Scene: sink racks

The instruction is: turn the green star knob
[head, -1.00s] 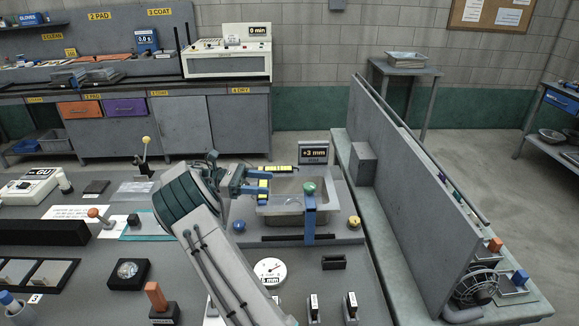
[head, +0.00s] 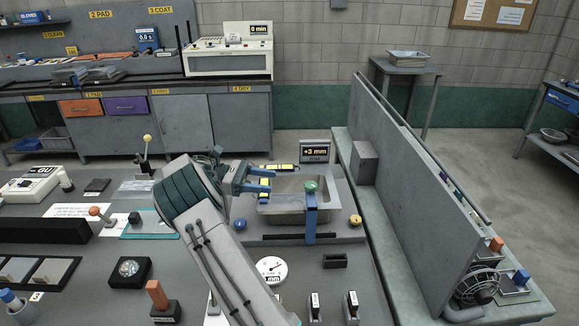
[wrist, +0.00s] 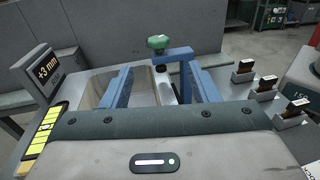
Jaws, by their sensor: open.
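The green star knob (head: 310,186) sits on top of a blue bracket (head: 310,222) that stands over the front right of a metal sink basin (head: 284,215). In the wrist view the green knob (wrist: 158,43) shows beyond my fingertips, near the middle of the gap. My gripper (head: 271,180) is open and empty, to the left of the knob and apart from it. Its two blue fingers also show in the wrist view (wrist: 160,85), pointing toward the knob. A small display reading +3 mm (head: 316,150) stands behind the basin.
A blue ball knob (head: 240,225) and a yellow one (head: 355,220) flank the basin. A round dial (head: 271,270) and several small switches lie in front. A tall grey panel (head: 415,190) stands to the right. A yellow strip (head: 281,167) lies behind my gripper.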

